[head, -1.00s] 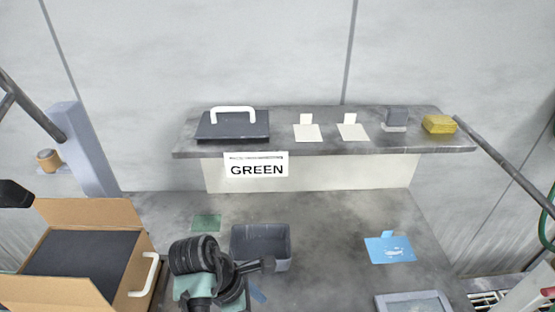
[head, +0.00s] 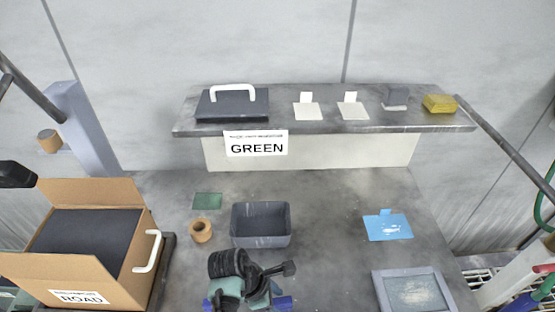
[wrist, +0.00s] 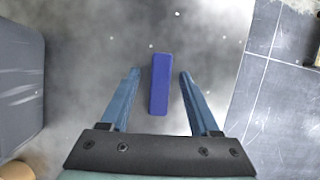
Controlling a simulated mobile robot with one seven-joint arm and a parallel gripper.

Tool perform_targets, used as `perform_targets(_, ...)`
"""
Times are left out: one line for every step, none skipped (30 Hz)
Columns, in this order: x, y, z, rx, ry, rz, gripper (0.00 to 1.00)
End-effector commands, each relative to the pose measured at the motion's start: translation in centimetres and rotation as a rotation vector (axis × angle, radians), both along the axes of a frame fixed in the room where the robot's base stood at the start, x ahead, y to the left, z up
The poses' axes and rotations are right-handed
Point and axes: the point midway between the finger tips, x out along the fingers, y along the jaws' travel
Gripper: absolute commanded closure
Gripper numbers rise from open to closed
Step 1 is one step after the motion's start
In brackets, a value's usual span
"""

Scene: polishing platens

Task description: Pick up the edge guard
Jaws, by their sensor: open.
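The edge guard appears to be a plain blue bar (wrist: 160,84) lying flat on the grey worktop. In the wrist view it sits lengthwise between the fingers of my gripper (wrist: 159,74), with a gap on each side. My gripper is open and empty. In the head view my gripper (head: 246,296) is low at the front of the worktop and covers the middle of the bar.
A grey bin (head: 261,225) stands just behind my gripper, with a tan ring (head: 201,230) left of it. An open cardboard box (head: 140,258) marked ROAD is at left. A framed grey panel (head: 376,290) and a blue card (head: 388,227) lie at right. Worktop between is clear.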

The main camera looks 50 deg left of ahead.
Motion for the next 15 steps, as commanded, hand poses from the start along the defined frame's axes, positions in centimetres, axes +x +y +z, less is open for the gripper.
perform_targets(0.0, 0.02, 0.03, 0.0, 0.0, 0.0, 0.38)
perform_targets(0.0, 0.01, 0.03, 0.0, 0.0, 0.0, 0.39)
perform_targets(-0.01, 0.02, 0.04, 0.0, 0.0, 0.0, 0.46)
perform_targets(-0.01, 0.02, 0.04, 0.0, 0.0, 0.0, 0.52)
perform_targets(-0.01, 0.02, 0.04, 0.0, 0.0, 0.0, 0.57)
perform_targets(-0.01, 0.02, 0.05, 0.0, 0.0, 0.0, 0.65)
perform_targets(-0.01, 0.02, 0.05, 0.0, 0.0, 0.0, 0.7)
perform_targets(-0.01, 0.02, 0.05, 0.0, 0.0, 0.0, 0.75)
perform_targets(-0.01, 0.02, 0.05, 0.0, 0.0, 0.0, 0.82)
perform_targets(-0.01, 0.02, 0.06, 0.0, 0.0, 0.0, 0.88)
perform_targets(0.0, 0.01, 0.05, 0.0, 0.0, 0.0, 0.93)
perform_targets(-0.01, 0.02, 0.06, 0.0, 0.0, 0.0, 1.0)
perform_targets(-0.02, 0.01, 0.06, 0.0, 0.0, 0.0, 1.0)
perform_targets(-0.02, 0.01, 0.06, 0.0, 0.0, 0.0, 1.0)
perform_targets(-0.02, 0.01, 0.06, 0.0, 0.0, 0.0, 1.0)
